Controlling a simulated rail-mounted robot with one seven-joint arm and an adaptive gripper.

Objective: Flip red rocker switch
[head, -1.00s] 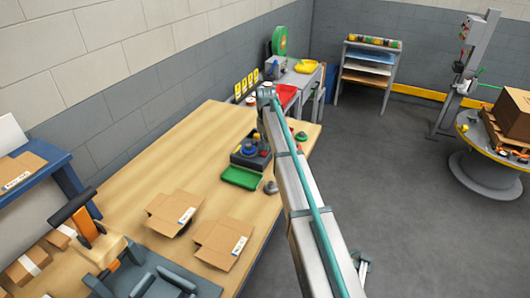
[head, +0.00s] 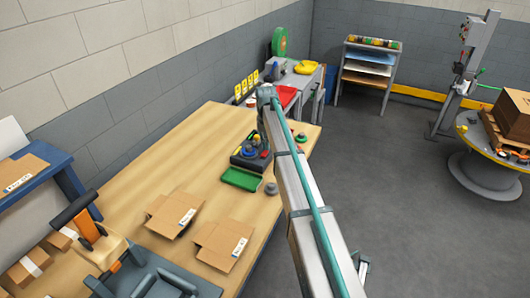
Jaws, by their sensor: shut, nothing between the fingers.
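A dark control box (head: 238,160) with small coloured controls stands on the workbench (head: 150,160), left of my arm. A red spot (head: 264,154) shows at its right side, but it is too small to tell whether it is the red rocker switch. My arm reaches up from the lower right and bends down at its elbow above the bench. My gripper (head: 258,141) is small and dark at the box's back edge, partly hidden by my arm. It is shut and empty. Whether it touches the box cannot be told.
A green tray (head: 240,179) lies in front of the box, with a grey knob-like piece (head: 271,188) beside it. Two flattened cartons (head: 222,243) lie nearer. A red tray (head: 286,95) and a yellow bowl (head: 306,67) stand farther back.

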